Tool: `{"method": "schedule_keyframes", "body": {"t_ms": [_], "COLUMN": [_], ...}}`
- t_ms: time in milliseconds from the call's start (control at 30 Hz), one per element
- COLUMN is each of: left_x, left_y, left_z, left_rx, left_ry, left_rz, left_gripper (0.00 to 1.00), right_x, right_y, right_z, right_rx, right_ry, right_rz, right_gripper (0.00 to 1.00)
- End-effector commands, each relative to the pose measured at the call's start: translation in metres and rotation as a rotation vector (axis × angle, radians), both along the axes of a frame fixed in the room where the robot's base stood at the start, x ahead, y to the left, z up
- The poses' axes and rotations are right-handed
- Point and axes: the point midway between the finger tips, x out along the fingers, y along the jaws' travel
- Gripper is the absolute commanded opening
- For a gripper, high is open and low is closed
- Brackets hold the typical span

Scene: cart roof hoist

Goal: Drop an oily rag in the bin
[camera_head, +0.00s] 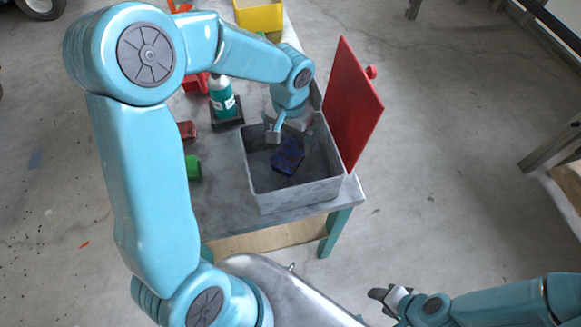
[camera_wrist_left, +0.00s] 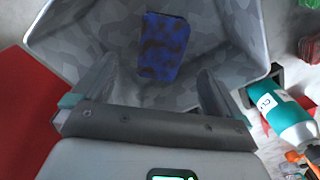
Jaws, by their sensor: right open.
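The oily rag (camera_head: 288,157), blue with dark stains, lies inside the grey bin (camera_head: 300,196). It also shows in the left wrist view (camera_wrist_left: 163,48), on the bin's floor, apart from the fingers. The bin's red lid (camera_head: 352,105) stands raised on its right side. My left gripper (camera_head: 291,131) is over the bin's far part, its fingers spread and empty; the left wrist view (camera_wrist_left: 156,88) shows a wide gap between them. My right gripper (camera_head: 385,295) is open and empty, low at the front right, well away from the bin.
The bin stands on a grey bench (camera_head: 218,190) near its front right corner. A teal-and-white bottle (camera_head: 222,98), a green item (camera_head: 193,168), a red item (camera_head: 187,130) and a yellow container (camera_head: 259,15) are left of or behind it.

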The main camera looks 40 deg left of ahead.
Motion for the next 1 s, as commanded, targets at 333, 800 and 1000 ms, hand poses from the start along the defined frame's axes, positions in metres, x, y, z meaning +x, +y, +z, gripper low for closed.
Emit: {"method": "schedule_keyframes", "body": {"t_ms": [333, 800, 1000], "left_x": [0.001, 0.001, 0.000], "left_y": [0.000, -0.002, -0.002], "left_z": [0.018, 0.134, 0.159], "left_rx": [0.000, 0.001, 0.001], "left_ry": [-0.004, -0.004, -0.001], "left_rz": [0.001, 0.000, 0.000], "left_gripper": [1.00, 1.00, 1.00], "right_x": [0.000, 0.000, 0.000], "right_y": [0.000, 0.000, 0.000], "right_z": [0.000, 0.001, 0.002], "right_rx": [0.000, 0.000, 0.000], "right_ry": [0.000, 0.000, 0.000], "right_rz": [0.000, 0.000, 0.000], "right_gripper": [0.49, 0.49, 0.49]}}
